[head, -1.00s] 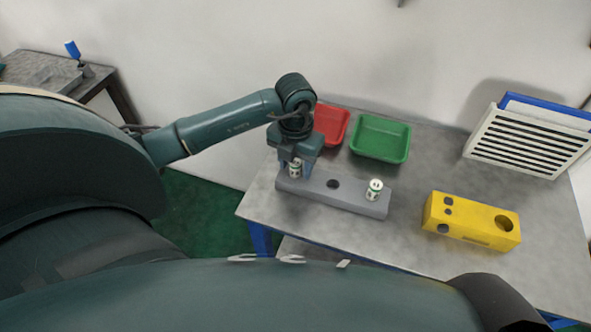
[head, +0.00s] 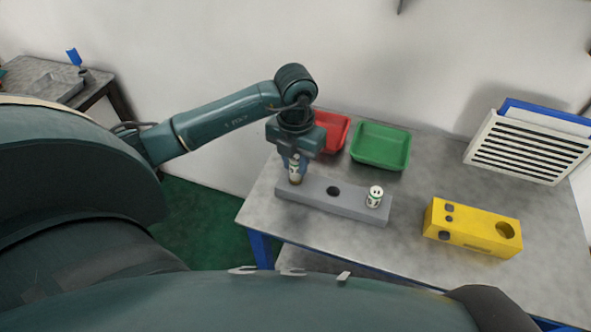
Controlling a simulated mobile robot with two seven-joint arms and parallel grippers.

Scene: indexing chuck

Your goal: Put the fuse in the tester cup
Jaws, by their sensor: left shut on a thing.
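My left gripper (head: 295,163) is shut on a fuse (head: 295,175), a small white and dark cylinder, held upright over the left end of the grey holder block (head: 314,197). I cannot tell whether its lower end is clear of the block. A second fuse (head: 375,196), white with green, stands in the right end of the block. The block's middle hole is empty. The yellow tester (head: 470,241) lies to the right, with a large dark round cup (head: 505,230) at its right end. My right gripper is not in view.
A red tray (head: 331,132) and a green tray (head: 380,147) stand behind the block. A white slatted panel unit (head: 525,146) stands at the back right. The grey table (head: 430,165) is bare between the block and the tester.

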